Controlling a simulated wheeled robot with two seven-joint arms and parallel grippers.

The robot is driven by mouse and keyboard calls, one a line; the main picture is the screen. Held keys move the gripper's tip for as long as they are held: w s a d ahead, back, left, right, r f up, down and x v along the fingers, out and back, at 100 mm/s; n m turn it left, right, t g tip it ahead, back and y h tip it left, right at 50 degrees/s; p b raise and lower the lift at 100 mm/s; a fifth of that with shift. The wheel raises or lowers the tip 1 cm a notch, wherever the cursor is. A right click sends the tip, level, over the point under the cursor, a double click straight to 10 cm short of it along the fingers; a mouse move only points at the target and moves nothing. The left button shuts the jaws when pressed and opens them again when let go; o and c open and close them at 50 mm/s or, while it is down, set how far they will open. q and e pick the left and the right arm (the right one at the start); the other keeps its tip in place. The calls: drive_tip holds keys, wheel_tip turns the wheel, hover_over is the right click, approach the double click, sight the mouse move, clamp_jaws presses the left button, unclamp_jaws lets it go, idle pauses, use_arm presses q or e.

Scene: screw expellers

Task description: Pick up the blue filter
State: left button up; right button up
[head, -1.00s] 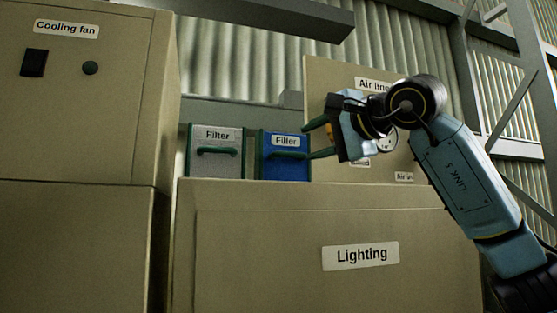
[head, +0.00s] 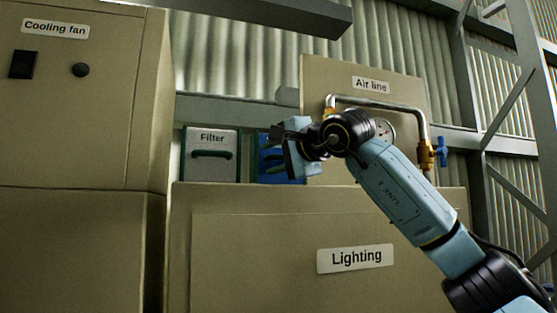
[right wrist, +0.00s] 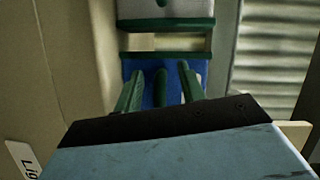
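The blue filter (head: 270,178) stands on top of the Lighting cabinet, right of the grey filter (head: 225,172). My right gripper (head: 270,153) is in front of it and hides most of its face and its label. In the right wrist view the blue filter (right wrist: 146,67) lies ahead of the gripper, and its green handle (right wrist: 160,88) shows between the two green fingers. The right gripper (right wrist: 160,68) is open, with a gap on each side of the handle. My left gripper is not in view.
The Lighting cabinet (head: 240,250) is below the filters. The tall Cooling fan cabinet (head: 110,110) stands to the left. The Air line panel (head: 320,80), with its pipe (head: 380,102) and blue valve (head: 441,152), is close on the right.

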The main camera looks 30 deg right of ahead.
clamp_jaws()
idle(0.4)
